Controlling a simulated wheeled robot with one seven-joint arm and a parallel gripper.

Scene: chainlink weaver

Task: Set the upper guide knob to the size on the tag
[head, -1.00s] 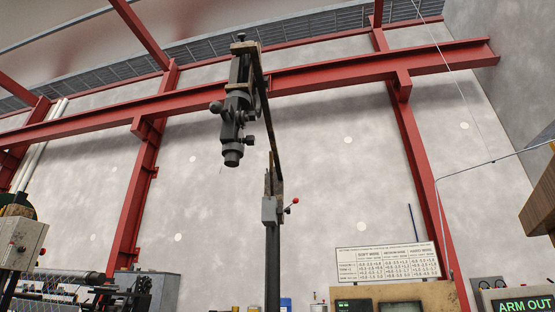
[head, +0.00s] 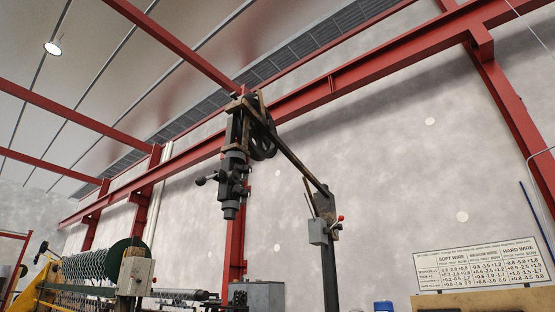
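I cannot make out the upper guide knob or the size tag for certain. A dark machine head (head: 234,165) with several small knobs hangs from a slanted arm (head: 295,160) on a post (head: 330,275). A ball-ended handle (head: 201,180) sticks out at its left, and small knobs show at its right. The post carries a grey box (head: 318,232) with a red-ball lever (head: 340,218). My gripper is not in view.
Chain-link mesh (head: 85,266) on a yellow-framed machine is at the lower left, beside a pale control box (head: 135,276). A grey cabinet (head: 257,296) stands at the bottom middle. Red beams (head: 330,85) cross the wall high up. The floor is out of view.

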